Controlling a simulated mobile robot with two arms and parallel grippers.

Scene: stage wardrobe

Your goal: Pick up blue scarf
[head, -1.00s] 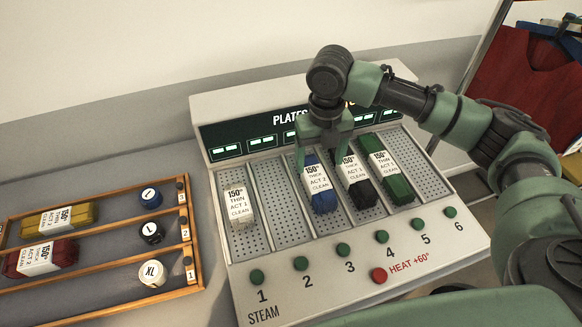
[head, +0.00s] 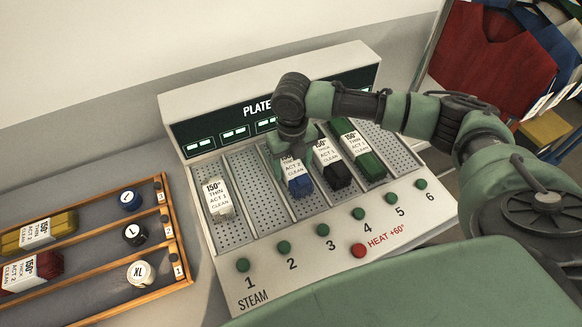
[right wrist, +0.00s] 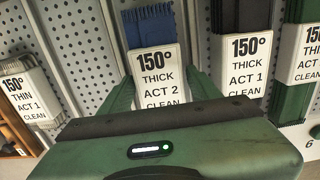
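The blue scarf (head: 301,187) lies on plate 3 of the steam console, banded with a white label reading 150°, thick, act 2, clean. Its blue end (right wrist: 150,27) also shows in the right wrist view. My right gripper (head: 295,158) is low over the scarf and hides part of it and its label. In the right wrist view its green fingers (right wrist: 158,90) stand spread on both sides of the label, and the gripper looks open. Contact with the scarf cannot be told. My left gripper is not in view.
A black bundle (head: 336,176) and a green bundle (head: 370,167) lie close on the right. A white bundle (head: 219,205) lies on plate 1; plate 2 is bare. A wooden rack (head: 172,225) with bundles and spools stands left. Numbered green buttons line the console (head: 300,265) front.

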